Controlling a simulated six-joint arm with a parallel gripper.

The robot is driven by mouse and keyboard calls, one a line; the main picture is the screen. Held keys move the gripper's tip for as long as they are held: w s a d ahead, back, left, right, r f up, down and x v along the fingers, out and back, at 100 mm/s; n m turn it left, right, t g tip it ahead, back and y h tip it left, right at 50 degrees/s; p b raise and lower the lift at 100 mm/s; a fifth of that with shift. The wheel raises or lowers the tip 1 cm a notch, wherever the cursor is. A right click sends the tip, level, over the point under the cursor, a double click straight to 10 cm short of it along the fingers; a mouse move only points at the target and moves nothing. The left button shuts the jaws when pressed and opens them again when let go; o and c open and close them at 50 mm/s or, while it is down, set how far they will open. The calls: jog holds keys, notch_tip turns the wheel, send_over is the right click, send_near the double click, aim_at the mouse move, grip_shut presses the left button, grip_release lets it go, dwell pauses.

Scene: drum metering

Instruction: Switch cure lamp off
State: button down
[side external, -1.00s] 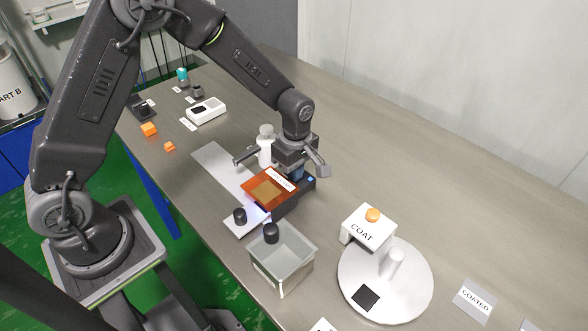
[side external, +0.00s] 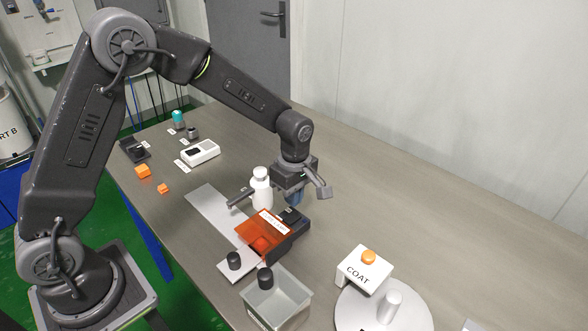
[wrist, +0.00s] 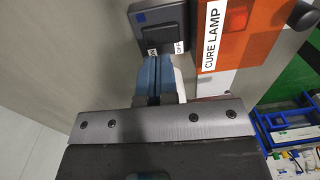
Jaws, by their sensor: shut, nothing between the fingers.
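The cure lamp has a translucent orange shield (side external: 262,228) with a white label strip, and a dark switch box (side external: 296,219) at its right side. In the wrist view the CURE LAMP label (wrist: 212,35) lies to the right of the dark switch box (wrist: 163,28), which has a small blue square and ON and OFF tags at its near edge. My gripper (side external: 295,203) is shut and empty, pointing down over the switch box. In the wrist view its blue fingertips (wrist: 153,62) are together near the ON tag; contact with the box is unclear.
A white bottle (side external: 262,190) stands close to the left of my gripper. A grey open bin (side external: 290,300), black-capped items and a COAT stand (side external: 362,271) are in front. A white device (side external: 201,151) and orange blocks lie at the back left.

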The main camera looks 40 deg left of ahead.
aim_at(294, 215)
notch_tip(294, 215, up, 10)
jog(key=shift+w+f, duration=0.2)
jog(key=s+a+r+m+t, duration=0.2)
jog(key=s+r+m+t, duration=0.1)
jog(key=s+r+m, duration=0.55)
jog(key=s+a+r+m+t, duration=0.1)
jog(key=s+a+m+t, duration=0.1)
jog(key=s+m, duration=0.7)
jog(key=shift+s+a+t, duration=0.15)
jog(key=shift+s+t, duration=0.45)
jog(key=shift+s, duration=2.25)
jog(key=shift+r+m, duration=0.1)
jog(key=shift+m, duration=0.15)
